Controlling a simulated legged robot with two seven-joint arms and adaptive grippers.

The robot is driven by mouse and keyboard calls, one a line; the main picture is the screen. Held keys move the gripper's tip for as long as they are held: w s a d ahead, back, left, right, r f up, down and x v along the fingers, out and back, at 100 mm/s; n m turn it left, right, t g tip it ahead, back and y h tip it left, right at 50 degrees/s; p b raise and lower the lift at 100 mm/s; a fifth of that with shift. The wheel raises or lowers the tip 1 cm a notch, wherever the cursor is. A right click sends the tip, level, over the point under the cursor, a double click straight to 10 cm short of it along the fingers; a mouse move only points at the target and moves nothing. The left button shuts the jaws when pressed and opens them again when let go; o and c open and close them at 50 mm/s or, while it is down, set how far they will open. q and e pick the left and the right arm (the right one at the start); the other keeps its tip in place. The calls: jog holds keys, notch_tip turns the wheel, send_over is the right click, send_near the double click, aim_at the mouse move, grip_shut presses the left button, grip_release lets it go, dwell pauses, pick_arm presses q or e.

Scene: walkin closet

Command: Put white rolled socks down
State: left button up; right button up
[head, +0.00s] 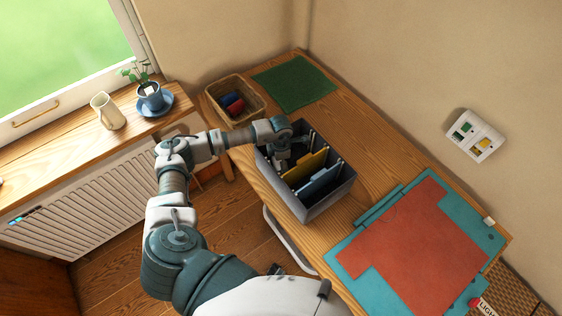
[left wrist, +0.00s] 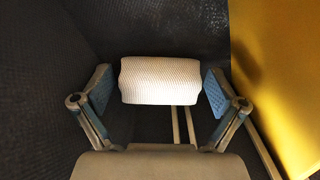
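The white rolled socks (left wrist: 160,81) lie across the middle of the left wrist view, in a dark grey compartment. My left gripper (left wrist: 160,92) is open around them, one blue pad at each end, with narrow gaps showing. In the head view my left gripper (head: 283,158) reaches down into the left compartment of the grey divided box (head: 327,200). The socks are hidden there by the gripper and box wall. A yellow divider (head: 306,168) stands just right of the gripper and also shows in the left wrist view (left wrist: 280,70). My right gripper is not in view.
A blue divider (head: 322,181) stands in the same box. A wicker basket (head: 254,101) with red and blue items and a green mat (head: 294,83) lie behind. A teal and red mat (head: 420,245) covers the table's right. A jug (head: 107,111) and potted plant (head: 150,96) stand left.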

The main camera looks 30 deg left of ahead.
pick_arm(q)
jog(key=shift+d+r, duration=0.15)
jog(key=shift+d, duration=0.3)
jog(key=shift+d+r, duration=0.2)
jog(key=shift+d, duration=0.1)
jog(key=r, duration=0.6)
jog(key=shift+a, duration=0.4)
notch_tip(320, 180, up, 6)
jog(key=shift+f+b, duration=0.2)
jog(key=shift+b, duration=0.1)
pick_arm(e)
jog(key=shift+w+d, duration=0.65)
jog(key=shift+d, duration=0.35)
pick_arm(q)
jog(key=shift+a, duration=0.1)
